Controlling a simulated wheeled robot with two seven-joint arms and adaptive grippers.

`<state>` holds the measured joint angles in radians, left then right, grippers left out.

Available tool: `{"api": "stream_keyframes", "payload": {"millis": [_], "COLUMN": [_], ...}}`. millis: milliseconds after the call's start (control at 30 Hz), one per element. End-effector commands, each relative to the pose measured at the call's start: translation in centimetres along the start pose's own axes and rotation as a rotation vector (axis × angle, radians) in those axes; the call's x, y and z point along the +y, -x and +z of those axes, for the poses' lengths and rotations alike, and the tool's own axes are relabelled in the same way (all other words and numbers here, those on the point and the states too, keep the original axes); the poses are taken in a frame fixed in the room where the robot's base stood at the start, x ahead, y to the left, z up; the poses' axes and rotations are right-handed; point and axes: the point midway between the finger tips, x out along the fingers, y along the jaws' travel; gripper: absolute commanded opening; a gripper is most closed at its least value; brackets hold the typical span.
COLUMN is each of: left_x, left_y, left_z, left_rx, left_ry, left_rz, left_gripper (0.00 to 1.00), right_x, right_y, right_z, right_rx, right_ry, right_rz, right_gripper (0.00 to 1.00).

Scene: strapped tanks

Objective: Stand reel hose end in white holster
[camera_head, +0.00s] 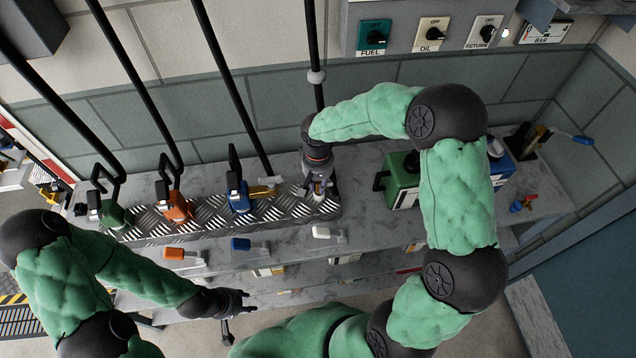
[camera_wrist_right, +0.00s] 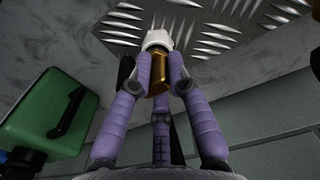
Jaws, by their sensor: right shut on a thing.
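My right gripper (camera_head: 319,190) points down over the right end of the diamond-plate strip. In the right wrist view its purple fingers (camera_wrist_right: 158,85) are shut on a brass hose end (camera_wrist_right: 158,76). A black hose (camera_head: 312,45) with a grey ball runs down to this gripper. The white holster (camera_wrist_right: 157,40) is just beyond the fingertips, in line with the brass piece, against the plate; it also shows in the head view (camera_head: 319,198). I cannot tell how far the end sits inside it. My left gripper (camera_head: 243,302) is empty, low in front of the shelves; its finger gap is unclear.
Green (camera_head: 113,214), orange (camera_head: 176,207) and blue (camera_head: 239,200) nozzle stations stand left along the diamond plate (camera_head: 205,222). A brass-yellow fitting (camera_head: 263,190) lies between blue and white. A green can (camera_head: 401,180) stands close right of the right gripper. Orange, blue and white paddles lie on the lower ledge.

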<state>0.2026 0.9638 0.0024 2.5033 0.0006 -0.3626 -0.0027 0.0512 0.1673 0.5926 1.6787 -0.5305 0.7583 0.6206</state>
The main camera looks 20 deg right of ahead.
Motion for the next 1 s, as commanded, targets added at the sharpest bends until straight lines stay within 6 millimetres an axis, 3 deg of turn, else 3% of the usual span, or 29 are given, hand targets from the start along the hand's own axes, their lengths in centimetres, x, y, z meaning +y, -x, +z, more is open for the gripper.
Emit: {"api": "stream_keyframes", "payload": {"millis": [233, 267, 333, 767, 1000], "left_x": [-0.2, -0.1, -0.1, -0.1, -0.1], "left_y": [-0.5, -0.4, -0.4, -0.3, -0.3], "left_z": [0.0, 0.0, 0.0, 0.0, 0.0], "left_rx": [0.0, 0.0, 0.0, 0.0, 0.0], "left_ry": [0.0, 0.0, 0.0, 0.0, 0.0], "left_rz": [0.0, 0.0, 0.0, 0.0, 0.0], "left_gripper": [0.4, 0.4, 0.4, 0.4, 0.4], "right_x": [0.0, 0.0, 0.0, 0.0, -0.1], "right_y": [-0.6, -0.5, -0.5, 0.1, 4.0], "right_z": [0.0, 0.0, 0.0, 0.0, -0.1], "right_rx": [0.0, 0.0, 0.0, 0.001, 0.005], "right_ry": [0.0, 0.0, 0.0, 0.0, 0.0], "right_rz": [0.0, 0.0, 0.0, 0.0, -0.001], "right_gripper": [0.0, 0.27, 0.46, 0.46, 0.46]}}
